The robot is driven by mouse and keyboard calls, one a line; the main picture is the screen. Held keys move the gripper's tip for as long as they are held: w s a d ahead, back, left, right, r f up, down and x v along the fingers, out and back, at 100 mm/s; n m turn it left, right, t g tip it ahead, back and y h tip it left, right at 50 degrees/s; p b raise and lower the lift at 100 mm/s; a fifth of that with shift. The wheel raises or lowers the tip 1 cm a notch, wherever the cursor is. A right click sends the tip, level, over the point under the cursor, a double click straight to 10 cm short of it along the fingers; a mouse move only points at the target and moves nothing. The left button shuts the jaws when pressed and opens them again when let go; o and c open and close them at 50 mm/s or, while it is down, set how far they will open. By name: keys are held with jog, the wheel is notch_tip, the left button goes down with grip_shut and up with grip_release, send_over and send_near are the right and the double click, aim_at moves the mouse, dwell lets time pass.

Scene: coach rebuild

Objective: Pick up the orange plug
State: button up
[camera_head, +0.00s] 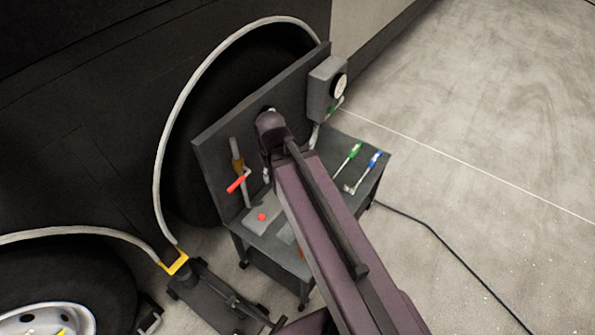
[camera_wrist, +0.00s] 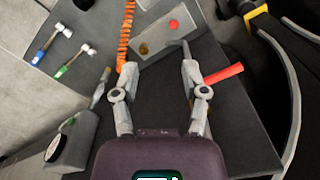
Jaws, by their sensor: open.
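No separate orange plug can be made out. An orange coiled cable (camera_wrist: 126,30) runs down from the top edge of the wrist view and ends beside the left fingertip; whether a plug sits at that end, behind the finger, I cannot tell. My gripper (camera_wrist: 158,65) is open, with nothing between its fingers, above the dark cart top. In the head view my gripper is largely hidden by my own arm, in front of the upright dark panel (camera_head: 215,150).
A grey box with a red button (camera_head: 262,217) sits on the cart. A red lever (camera_wrist: 222,74) is close right of my right finger. A gauge box (camera_head: 322,90) is on the panel. Green-handled (camera_head: 354,150) and blue-handled (camera_head: 375,160) hammers lie at the cart's right.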

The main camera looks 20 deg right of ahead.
jog(key=shift+s+d, duration=0.15)
jog(key=o, duration=0.3)
jog(key=shift+d, duration=0.1)
jog(key=shift+o, duration=0.5)
jog(key=shift+w, duration=0.2)
jog(key=w+d+f+b, duration=0.8)
jog(key=w+f+b, duration=0.2)
jog(key=w, duration=0.3)
jog(key=w+d+f+m+b, duration=0.1)
jog(key=w+d+f+b, duration=0.8)
jog(key=w+f+b, duration=0.2)
jog(key=shift+w+d, duration=0.15)
jog(key=shift+w, duration=1.05)
jog(key=shift+f, duration=0.1)
notch_tip(320, 180, down, 8)
jog(key=b, duration=0.8)
jog(key=shift+f+b, duration=0.2)
jog(key=shift+b, duration=0.15)
